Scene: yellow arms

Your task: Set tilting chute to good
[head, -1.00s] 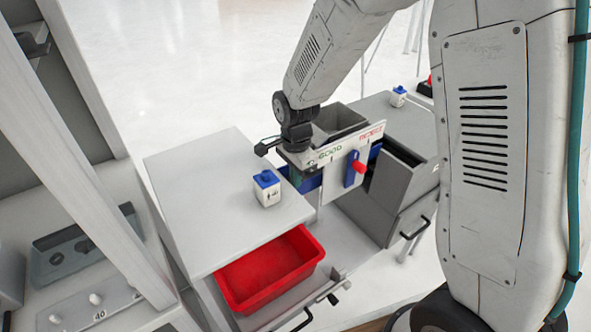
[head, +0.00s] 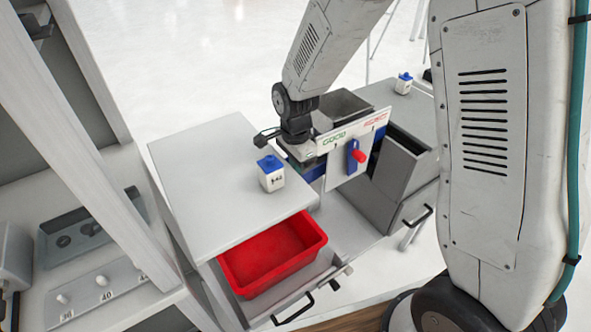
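The tilting chute shows as a grey hopper (head: 343,107) behind a white sign panel (head: 352,143). The panel reads GOOD in green on the left and REJECT in red on the right. A blue lever with a red knob (head: 360,156) is on the panel's front, near its middle. My gripper (head: 300,150) is at the panel's left end, close to the GOOD side; the arm and panel hide its fingers. I cannot tell whether it touches the chute.
A white bottle with a blue cap (head: 271,174) stands on the grey cabinet top (head: 205,175). A red bin (head: 270,255) sits in an open drawer below. Another blue-capped bottle (head: 403,83) is on the right cabinet. A shelf post (head: 110,190) rises at left.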

